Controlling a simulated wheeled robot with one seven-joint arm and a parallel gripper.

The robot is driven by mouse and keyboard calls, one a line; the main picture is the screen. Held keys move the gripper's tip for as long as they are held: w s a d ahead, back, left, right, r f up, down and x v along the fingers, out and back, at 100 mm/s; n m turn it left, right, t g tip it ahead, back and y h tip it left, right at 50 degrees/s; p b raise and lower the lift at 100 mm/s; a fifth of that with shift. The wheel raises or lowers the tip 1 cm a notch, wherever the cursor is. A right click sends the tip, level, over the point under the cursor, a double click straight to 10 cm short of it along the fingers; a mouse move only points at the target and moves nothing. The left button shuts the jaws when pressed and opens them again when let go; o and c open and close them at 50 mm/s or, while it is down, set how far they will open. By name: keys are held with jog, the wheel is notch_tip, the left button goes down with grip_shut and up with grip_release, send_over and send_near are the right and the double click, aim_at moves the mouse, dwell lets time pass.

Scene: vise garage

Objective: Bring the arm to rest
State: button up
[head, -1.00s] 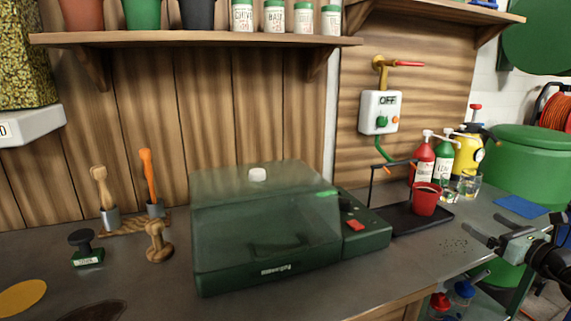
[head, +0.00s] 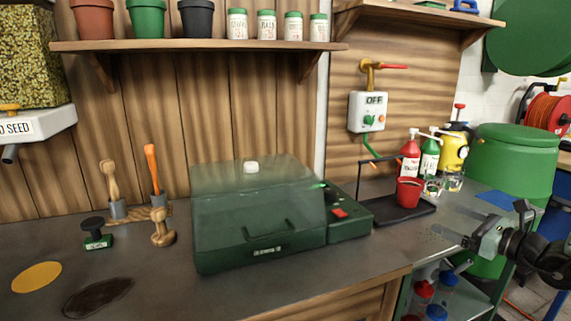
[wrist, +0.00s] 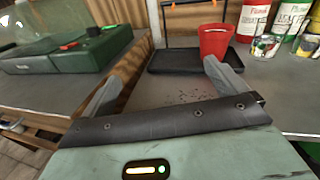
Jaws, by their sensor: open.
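My gripper (head: 459,254) is at the right of the head view, near the right end of the workbench. In the wrist view my gripper (wrist: 163,88) has its two fingers spread wide with nothing between them. A red cup (head: 408,192) stands on a black tray (head: 427,207) beyond the fingers. The cup also shows in the wrist view (wrist: 215,42), close behind the right fingertip in the picture; I cannot tell the gap. Small dark specks (wrist: 185,97) lie on the bench top between the fingers.
A green lidded machine (head: 262,255) sits mid-bench. Red (head: 410,160) and green (head: 430,157) pump bottles and small cans stand behind the tray. A green barrel (head: 512,165) stands at the right. A wall box (head: 368,112) reads OFF. The front of the bench is mostly clear.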

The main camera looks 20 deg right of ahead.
jog(key=s+a+r+n+g+y+p, duration=0.15)
jog(key=a+n+g, duration=0.35)
jog(key=a, duration=0.5)
jog(key=s+a+r+n+g+y+p, duration=0.1)
jog(key=s+a+r+n+g+y, duration=0.2)
jog(key=a+n, duration=0.5)
jog(key=a+n+g+y+p, duration=0.25)
jog(key=a+g, duration=0.35)
jog(key=a, duration=0.6)
jog(key=s+a+r+n+g+h+p, duration=0.1)
jog(key=s+a+r+n+h+p, duration=0.1)
jog(key=s+a+n+h, duration=0.3)
jog(key=s+a+r+n+g+h+p, duration=0.1)
jog(key=s+a+r+n+h+p, duration=0.2)
jog(key=s+n, duration=0.9)
jog(key=a+r+n+h, duration=0.2)
jog(key=a+n+h, duration=0.1)
jog(key=n, duration=0.3)
jog(key=shift+a+r+n+g, duration=0.2)
jog(key=shift+n+g, duration=0.1)
jog(key=shift+n, duration=0.05)
